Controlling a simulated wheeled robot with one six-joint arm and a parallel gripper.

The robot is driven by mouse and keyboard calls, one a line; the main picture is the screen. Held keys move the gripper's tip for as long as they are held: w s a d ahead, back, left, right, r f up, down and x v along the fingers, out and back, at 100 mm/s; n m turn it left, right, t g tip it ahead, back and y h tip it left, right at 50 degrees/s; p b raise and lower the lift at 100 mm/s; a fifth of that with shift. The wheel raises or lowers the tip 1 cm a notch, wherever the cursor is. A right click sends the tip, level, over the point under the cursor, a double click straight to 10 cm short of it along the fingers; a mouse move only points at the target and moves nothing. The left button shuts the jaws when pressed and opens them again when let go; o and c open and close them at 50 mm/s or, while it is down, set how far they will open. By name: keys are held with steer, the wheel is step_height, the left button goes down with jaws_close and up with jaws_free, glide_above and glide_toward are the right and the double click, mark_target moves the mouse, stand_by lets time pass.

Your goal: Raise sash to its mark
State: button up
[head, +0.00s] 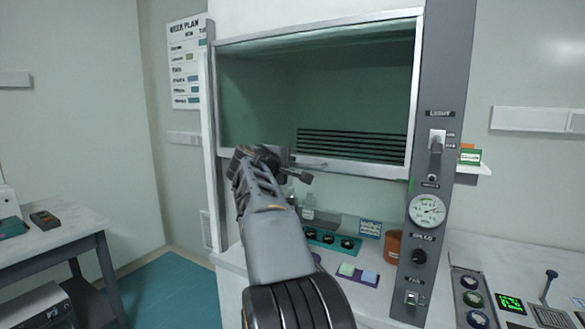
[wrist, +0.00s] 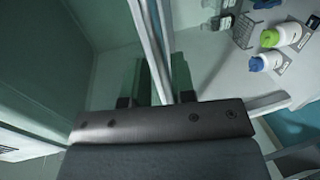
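The fume hood's sash (head: 340,90) is a glass pane in a pale frame, partly raised, with an open gap beneath its bottom rail (head: 365,170). My gripper (head: 301,168) is at the rail, left of its middle. In the wrist view my gripper (wrist: 157,98) has its two fingers apart, and a pale rail (wrist: 150,45) runs between them. I see no clear contact on both sides. A small green mark (head: 411,185) shows on the right post, slightly below the rail's right end. My arm hides part of the rail's left side.
The grey right post (head: 433,130) carries a switch, a dial gauge (head: 427,211) and knobs. Under the sash are bottles (head: 308,208), a teal rack (head: 332,241) and an orange-brown jar (head: 393,247). A side table (head: 50,243) stands at left, with teal floor between.

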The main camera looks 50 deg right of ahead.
steer(key=b+v, duration=0.1)
steer(key=v, duration=0.9)
steer(key=shift+a, duration=0.3)
